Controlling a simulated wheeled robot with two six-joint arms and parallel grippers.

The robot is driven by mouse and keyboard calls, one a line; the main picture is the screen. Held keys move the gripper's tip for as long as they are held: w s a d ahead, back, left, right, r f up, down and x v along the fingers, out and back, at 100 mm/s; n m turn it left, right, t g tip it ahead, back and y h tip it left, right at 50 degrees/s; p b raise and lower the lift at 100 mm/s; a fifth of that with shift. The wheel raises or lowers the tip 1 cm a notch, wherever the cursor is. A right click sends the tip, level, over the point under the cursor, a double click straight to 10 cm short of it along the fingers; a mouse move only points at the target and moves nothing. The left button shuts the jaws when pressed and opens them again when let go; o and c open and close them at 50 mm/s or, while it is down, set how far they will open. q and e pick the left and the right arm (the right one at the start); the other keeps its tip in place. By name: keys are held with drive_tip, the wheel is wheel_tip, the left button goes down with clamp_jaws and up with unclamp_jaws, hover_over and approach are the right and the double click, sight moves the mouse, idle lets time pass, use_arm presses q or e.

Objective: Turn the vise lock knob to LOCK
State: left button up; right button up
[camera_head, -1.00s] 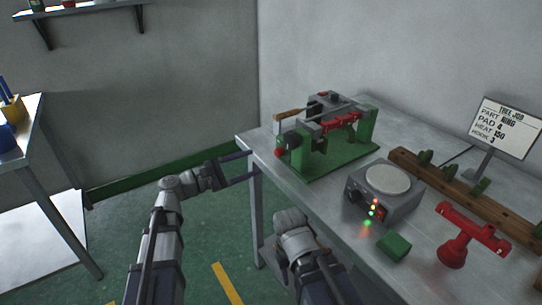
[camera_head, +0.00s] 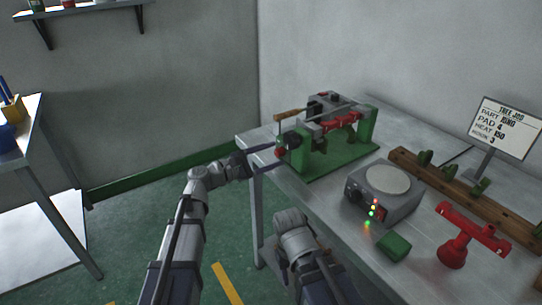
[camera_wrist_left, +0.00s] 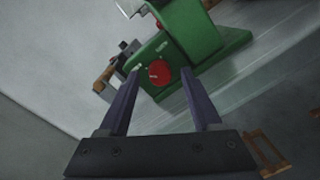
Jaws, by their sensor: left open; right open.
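The vise lock knob is a round red knob (camera_wrist_left: 159,73) on the end face of the green vise stand (camera_wrist_left: 190,28), with small white marks beside it too small to read surely. The knob also shows in the head view (camera_head: 281,153) at the near left end of the green stand (camera_head: 318,168). My left gripper (camera_head: 281,158) is open, its two fingers pointing at the knob. In the left wrist view the knob lies between the fingertips (camera_wrist_left: 161,79); contact cannot be made out. My right gripper (camera_head: 290,221) is low before the table edge, its fingers hard to see.
The steel table (camera_head: 320,205) carries a grey heater with a round plate (camera_head: 387,178), a green block (camera_head: 394,246), a red stand (camera_head: 455,248), a wooden rack (camera_head: 425,172) and a job sign (camera_head: 506,128). A wooden-handled lever (camera_head: 290,115) rises above the vise.

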use_arm(q)
drive_tip(key=shift+c, duration=0.4)
clamp_jaws()
idle(0.4)
drive_tip(key=m, duration=0.5)
drive_tip(key=shift+p, duration=0.35)
drive_tip(key=m, duration=0.4)
drive_tip(key=shift+r, duration=0.1)
drive_tip(key=m, duration=0.4)
drive_tip(key=shift+s+m+y+p, duration=0.1)
drive_tip(key=shift+m+y+p, duration=0.2)
drive_tip(key=shift+y+p, duration=0.1)
drive_tip(key=shift+m+t, duration=0.3)
drive_tip(key=shift+m, duration=1.6)
